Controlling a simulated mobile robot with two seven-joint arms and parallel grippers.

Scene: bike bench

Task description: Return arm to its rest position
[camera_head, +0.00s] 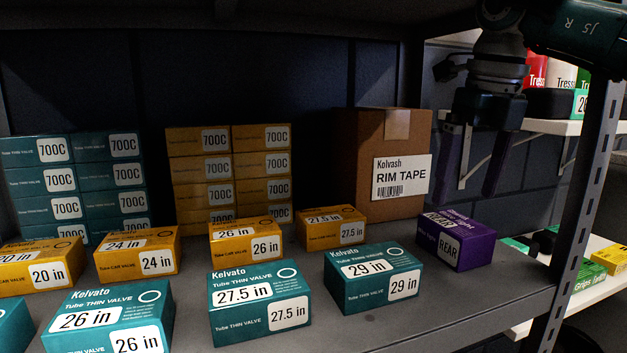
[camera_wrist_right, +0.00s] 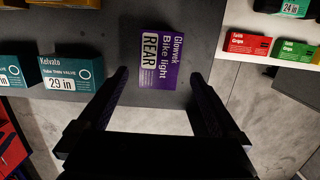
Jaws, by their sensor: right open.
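My right gripper (camera_head: 474,190) hangs from the upper right in the head view, fingers pointing down and apart. A purple bike light box (camera_head: 456,241) marked REAR sits on the grey shelf (camera_head: 400,310) just below and in front of it. In the right wrist view, the purple box (camera_wrist_right: 161,62) lies beyond the two spread fingertips (camera_wrist_right: 160,82), with nothing held between them. The gripper appears apart from the box. My left gripper is not in view.
A cardboard RIM TAPE box (camera_head: 354,163) stands left of the gripper. Teal tube boxes (camera_head: 373,277) and yellow tube boxes (camera_head: 331,227) fill the shelf to the left. A metal upright (camera_head: 581,200) stands close on the right, with side shelves (camera_head: 520,124) beyond.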

